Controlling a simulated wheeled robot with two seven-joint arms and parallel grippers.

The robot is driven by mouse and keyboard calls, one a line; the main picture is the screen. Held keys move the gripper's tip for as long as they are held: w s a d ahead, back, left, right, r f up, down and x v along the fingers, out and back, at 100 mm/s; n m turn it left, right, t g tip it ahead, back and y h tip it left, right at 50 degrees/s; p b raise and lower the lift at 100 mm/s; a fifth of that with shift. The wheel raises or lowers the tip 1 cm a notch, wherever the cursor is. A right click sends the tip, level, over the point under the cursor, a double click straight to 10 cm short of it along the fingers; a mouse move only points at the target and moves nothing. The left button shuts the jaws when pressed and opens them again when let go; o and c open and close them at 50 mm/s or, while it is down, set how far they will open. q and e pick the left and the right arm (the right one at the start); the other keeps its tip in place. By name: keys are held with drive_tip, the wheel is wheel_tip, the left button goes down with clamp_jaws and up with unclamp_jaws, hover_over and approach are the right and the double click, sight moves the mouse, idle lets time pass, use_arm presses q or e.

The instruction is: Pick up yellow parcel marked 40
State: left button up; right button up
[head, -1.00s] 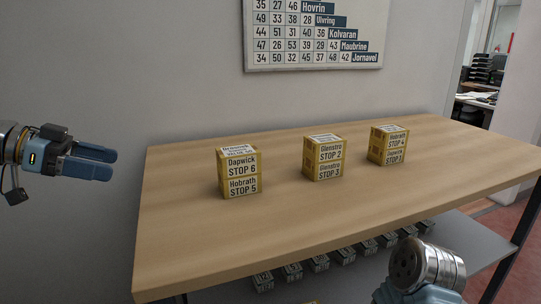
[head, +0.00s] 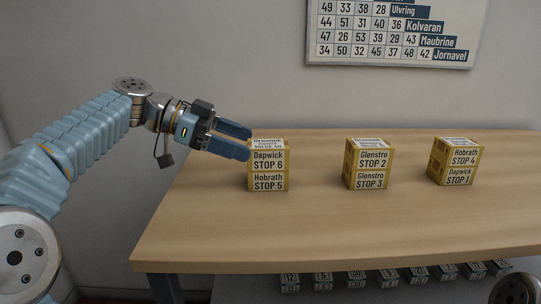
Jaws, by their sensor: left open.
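Three stacks of two yellow parcels stand on the counter. The left stack has an upper parcel (head: 270,162) labelled Dapwick STOP 6 over a lower one (head: 269,182) labelled Hobrath STOP 5. Its top label seems to carry a value, too small to read surely. The middle stack (head: 369,164) reads Glenstro STOP 2 over STOP 3. The right stack (head: 454,162) reads Hobrath STOP 4 over a Dapwick parcel. My left gripper (head: 249,144) is open and empty, its fingertips at the left stack's upper left corner; I cannot tell if they touch it. My right gripper is out of view.
The wooden counter (head: 330,228) is clear in front of the stacks. A lower shelf (head: 333,294) holds a row of small numbered grey blocks (head: 356,279). A wall chart (head: 395,38) of numbers and place names hangs behind.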

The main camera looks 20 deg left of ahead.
sight(268, 152)
use_arm(q)
drive_tip(key=x, duration=0.6)
drive_tip(key=shift+d+f+p, duration=0.15)
drive_tip(key=shift+d+p, duration=0.1)
drive_tip(key=shift+p, duration=0.05)
drive_tip(key=c, duration=1.1)
